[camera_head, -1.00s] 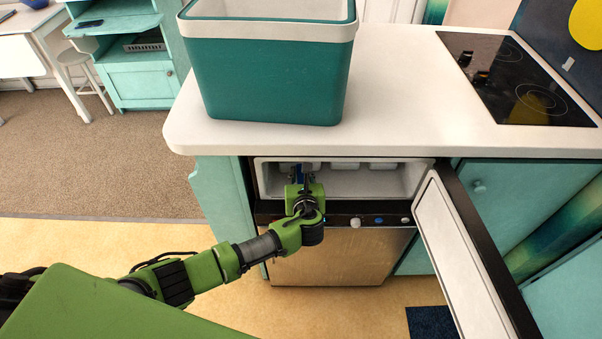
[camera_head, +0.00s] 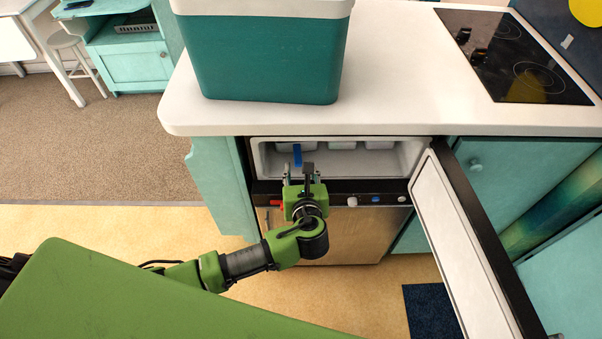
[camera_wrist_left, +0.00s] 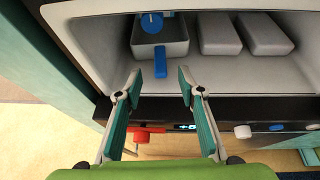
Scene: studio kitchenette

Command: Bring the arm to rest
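My left gripper (camera_head: 298,175) is in front of the open freezer compartment (camera_head: 390,160), at the end of my green arm. In the left wrist view my left gripper (camera_wrist_left: 160,82) shows two spread fingers with nothing between them. A blue handle (camera_wrist_left: 160,62) stands ahead of the fingers, at the front of a light grey bin (camera_wrist_left: 165,45) in the compartment; the blue handle (camera_head: 297,154) also shows in the head view. A round blue piece (camera_wrist_left: 151,22) is at the bin's back. My right gripper is not in view.
The freezer door (camera_head: 465,240) stands open on the right. White blocks or bins (camera_wrist_left: 240,35) sit beside the grey bin. A white counter (camera_head: 400,90) overhangs the compartment and bears a teal box (camera_head: 265,60) and a cooktop (camera_head: 515,60).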

